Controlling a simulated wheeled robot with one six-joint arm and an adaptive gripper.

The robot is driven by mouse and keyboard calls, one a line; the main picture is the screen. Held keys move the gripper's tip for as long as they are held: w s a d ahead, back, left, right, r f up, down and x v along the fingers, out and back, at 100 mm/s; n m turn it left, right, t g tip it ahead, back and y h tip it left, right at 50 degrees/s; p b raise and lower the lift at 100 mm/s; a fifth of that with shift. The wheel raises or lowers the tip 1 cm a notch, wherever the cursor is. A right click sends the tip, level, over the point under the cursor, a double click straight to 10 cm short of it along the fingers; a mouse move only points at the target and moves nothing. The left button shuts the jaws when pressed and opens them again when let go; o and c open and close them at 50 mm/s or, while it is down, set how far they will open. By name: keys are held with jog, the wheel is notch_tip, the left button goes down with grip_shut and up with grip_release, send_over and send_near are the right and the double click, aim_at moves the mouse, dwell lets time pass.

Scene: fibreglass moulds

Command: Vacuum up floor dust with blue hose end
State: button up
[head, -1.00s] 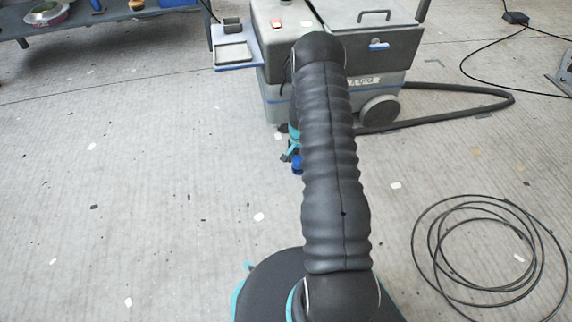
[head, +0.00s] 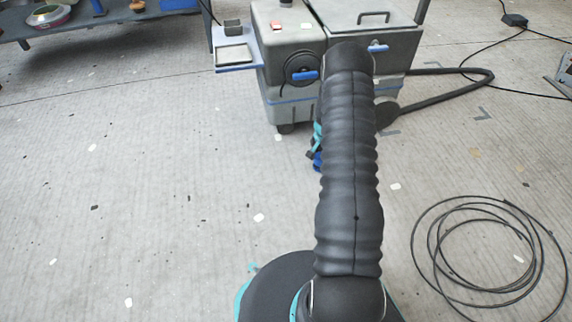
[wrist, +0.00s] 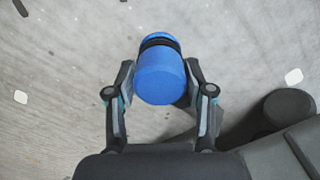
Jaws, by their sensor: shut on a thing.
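My gripper (wrist: 160,82) is shut on the blue hose end (wrist: 162,80), with one finger on each side of it in the wrist view. In the head view my arm hides most of the gripper; a bit of the blue end (head: 318,160) shows left of the arm, in front of the grey vacuum machine (head: 290,105). The dark hose (head: 450,97) loops over the floor to the machine's right. Pale and dark flecks lie scattered on the grey floor, among them a white fleck (head: 258,217) and a dark fleck (head: 187,206). Pale flecks also show in the wrist view.
A coiled black cable (head: 487,252) lies on the floor at the right. A low shelf (head: 100,27) with several items stands at the upper left. A thin black cable with a small box (head: 515,20) runs at the upper right. The left floor is open apart from flecks.

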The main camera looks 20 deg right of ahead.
jog(key=shift+d+r+p, duration=0.15)
jog(key=shift+r+p, duration=0.15)
jog(key=shift+r, duration=0.2)
jog(key=shift+f, duration=0.1)
jog(key=shift+r+p, duration=1.45)
jog(key=shift+r, duration=1.4)
